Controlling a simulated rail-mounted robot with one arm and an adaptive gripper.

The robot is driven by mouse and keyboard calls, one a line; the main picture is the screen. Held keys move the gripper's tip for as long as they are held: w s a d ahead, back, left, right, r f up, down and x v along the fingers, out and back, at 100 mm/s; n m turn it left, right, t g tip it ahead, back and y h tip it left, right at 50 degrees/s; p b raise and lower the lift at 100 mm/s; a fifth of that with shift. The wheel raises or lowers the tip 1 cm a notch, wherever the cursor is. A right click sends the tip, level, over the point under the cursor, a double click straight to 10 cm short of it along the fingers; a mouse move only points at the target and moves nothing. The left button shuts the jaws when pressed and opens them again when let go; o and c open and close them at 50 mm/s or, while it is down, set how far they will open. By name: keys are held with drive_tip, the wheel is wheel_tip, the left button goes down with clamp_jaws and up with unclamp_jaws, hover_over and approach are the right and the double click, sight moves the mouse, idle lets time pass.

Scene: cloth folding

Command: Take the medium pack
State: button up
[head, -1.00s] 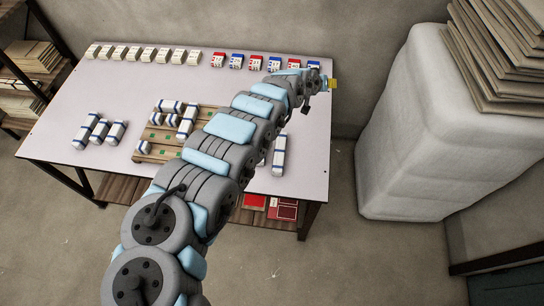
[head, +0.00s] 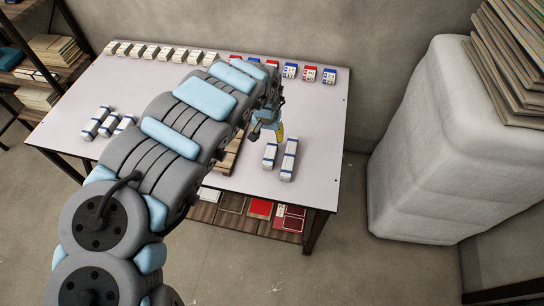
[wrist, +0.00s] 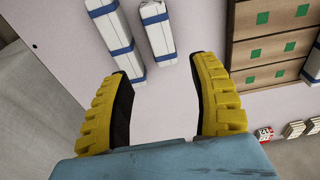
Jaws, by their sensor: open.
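Two white packs with blue bands stand out right of my arm: a shorter pack (head: 270,155) and a longer pack (head: 289,160). More banded packs (head: 104,122) lie at the table's left. I cannot tell for certain which is the medium pack. My gripper (head: 268,132) is open and empty above the table, between the wooden board and the two packs; its fingers (wrist: 165,105) are spread in the wrist view, apart from the packs.
The wooden board (head: 229,163) is mostly hidden by my arm; its green-marked slots (wrist: 275,45) show in the wrist view. White boxes (head: 150,52) and red and blue boxes (head: 309,73) line the table's (head: 325,130) back edge. A large wrapped block (head: 420,150) stands right.

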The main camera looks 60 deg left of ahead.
sight(270, 152)
drive_tip(key=f+b, duration=0.1)
drive_tip(key=f, duration=0.2)
drive_tip(key=f+b, duration=0.1)
drive_tip(key=f, duration=0.2)
drive_tip(key=w+a+f+b, duration=0.1)
drive_tip(key=f, duration=0.2)
drive_tip(key=shift+f, duration=0.25)
drive_tip(key=shift+w+a+f+b, duration=0.15)
drive_tip(key=shift+f+b, duration=0.3)
drive_tip(key=shift+f, duration=0.55)
drive_tip(key=shift+w+a+f+b, duration=0.15)
drive_tip(key=shift+f+b, duration=0.35)
drive_tip(key=shift+f, duration=0.55)
drive_tip(key=shift+w+a+f+b, duration=0.1)
drive_tip(key=shift+a+f+b, duration=0.25)
drive_tip(key=shift+f, duration=0.65)
drive_tip(key=shift+d, duration=0.1)
drive_tip(key=c, duration=1)
